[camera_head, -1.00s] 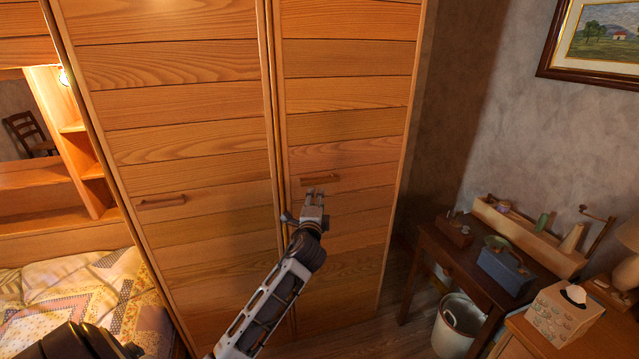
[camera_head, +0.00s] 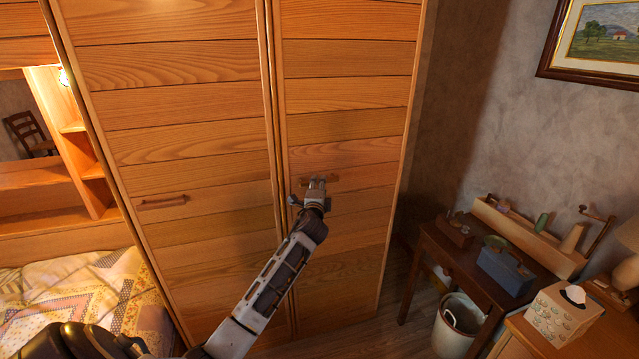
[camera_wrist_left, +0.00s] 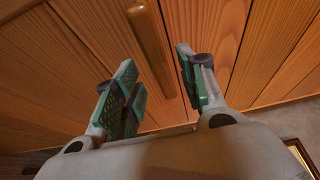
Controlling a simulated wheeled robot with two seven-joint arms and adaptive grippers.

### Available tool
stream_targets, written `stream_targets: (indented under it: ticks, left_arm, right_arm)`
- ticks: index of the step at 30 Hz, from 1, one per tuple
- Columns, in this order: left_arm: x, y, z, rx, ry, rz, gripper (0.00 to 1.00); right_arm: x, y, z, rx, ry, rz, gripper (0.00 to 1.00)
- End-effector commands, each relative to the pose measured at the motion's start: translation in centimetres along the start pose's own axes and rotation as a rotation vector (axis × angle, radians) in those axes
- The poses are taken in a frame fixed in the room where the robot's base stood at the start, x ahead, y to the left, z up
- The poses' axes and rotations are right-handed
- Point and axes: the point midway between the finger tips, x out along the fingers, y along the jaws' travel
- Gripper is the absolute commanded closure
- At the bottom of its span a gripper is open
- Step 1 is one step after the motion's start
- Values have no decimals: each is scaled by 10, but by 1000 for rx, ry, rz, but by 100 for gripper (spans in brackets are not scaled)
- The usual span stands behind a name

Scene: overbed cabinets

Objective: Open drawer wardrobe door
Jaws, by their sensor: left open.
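The wardrobe has two closed wooden doors, a left door (camera_head: 185,105) and a right door (camera_head: 345,110). The left door has a wooden bar handle (camera_head: 163,202). The right door has a similar handle (camera_head: 335,181), partly hidden behind my left gripper (camera_head: 317,181). In the left wrist view the handle (camera_wrist_left: 152,45) runs between the open fingers of my left gripper (camera_wrist_left: 160,82), and its lower end reaches in between the green pads. I see a gap on each side, so the fingers do not appear to grip it. My right gripper is not seen.
A bed with a patchwork quilt (camera_head: 75,295) is at the lower left. To the right stand a dark side table (camera_head: 440,250) with a blue box (camera_head: 506,270), a white bucket (camera_head: 457,325) and a tissue box (camera_head: 562,312). Some floor is free before the wardrobe's right side.

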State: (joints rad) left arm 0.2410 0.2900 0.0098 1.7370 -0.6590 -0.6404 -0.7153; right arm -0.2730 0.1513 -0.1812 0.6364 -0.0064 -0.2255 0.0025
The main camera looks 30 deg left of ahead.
Motion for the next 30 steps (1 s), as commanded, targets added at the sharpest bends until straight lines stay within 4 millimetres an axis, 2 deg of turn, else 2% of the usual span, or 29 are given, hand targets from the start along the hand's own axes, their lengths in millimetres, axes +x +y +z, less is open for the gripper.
stream_targets:
  ticks: [6, 12, 27, 28, 30]
  left_arm:
    - [20, 0, 0, 0, -1, 1, 59]
    - [34, 0, 0, 0, -1, 0, 59]
    - [41, 0, 0, 0, 0, 1, 59]
    - [41, 0, 0, 0, 0, 1, 60]
    - [40, 0, 0, 0, 0, 1, 69]
  right_arm:
    - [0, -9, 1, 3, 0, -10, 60]
    - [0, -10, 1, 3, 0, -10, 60]
    - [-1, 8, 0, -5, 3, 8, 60]
    - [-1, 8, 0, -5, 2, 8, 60]
    - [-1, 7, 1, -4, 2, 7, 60]
